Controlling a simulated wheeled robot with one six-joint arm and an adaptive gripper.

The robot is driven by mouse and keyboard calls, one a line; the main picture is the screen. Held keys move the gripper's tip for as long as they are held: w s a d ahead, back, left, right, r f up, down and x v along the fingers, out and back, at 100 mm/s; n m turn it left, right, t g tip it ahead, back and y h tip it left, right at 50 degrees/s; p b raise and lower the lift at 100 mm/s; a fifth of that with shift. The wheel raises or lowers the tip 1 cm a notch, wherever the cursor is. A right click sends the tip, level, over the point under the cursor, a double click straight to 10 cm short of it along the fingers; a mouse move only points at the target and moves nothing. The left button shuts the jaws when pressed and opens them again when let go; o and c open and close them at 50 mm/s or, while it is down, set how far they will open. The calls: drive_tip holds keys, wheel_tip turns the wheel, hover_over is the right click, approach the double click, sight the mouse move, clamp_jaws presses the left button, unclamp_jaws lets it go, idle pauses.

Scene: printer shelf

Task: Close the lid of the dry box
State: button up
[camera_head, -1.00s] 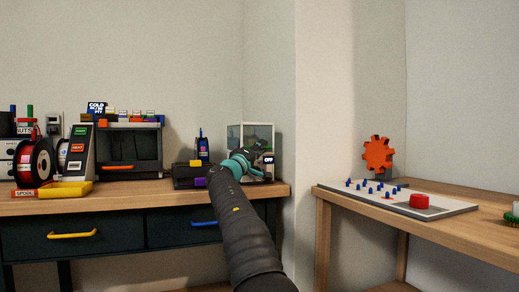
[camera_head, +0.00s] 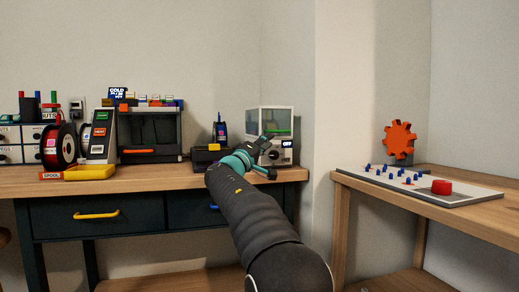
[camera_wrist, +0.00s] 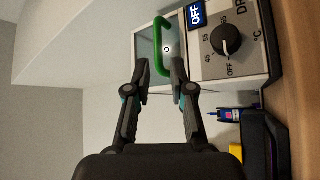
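The dry box (camera_head: 287,155) stands at the right end of the back workbench, with a white front panel and a dial. Its clear, pale-framed lid (camera_head: 284,117) shows above the panel and looks raised; its exact angle is hard to tell. The lid has a green handle (camera_wrist: 161,42). My gripper (camera_head: 268,143) is in front of the dry box and hides part of it. In the wrist view my gripper (camera_wrist: 159,68) is open, with its two fingertips apart near the green handle. I cannot tell whether they touch it. The panel's OFF label and dial (camera_wrist: 226,39) lie to the right there.
A black device (camera_head: 205,158) with a blue tool stands just left of the dry box. The printer (camera_head: 150,137), spools and a yellow tray (camera_head: 90,173) are farther left. A wall corner separates the workbench (camera_head: 160,178) from the right table (camera_head: 470,213).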

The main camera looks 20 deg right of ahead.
drive_tip(key=shift+v, duration=2.05)
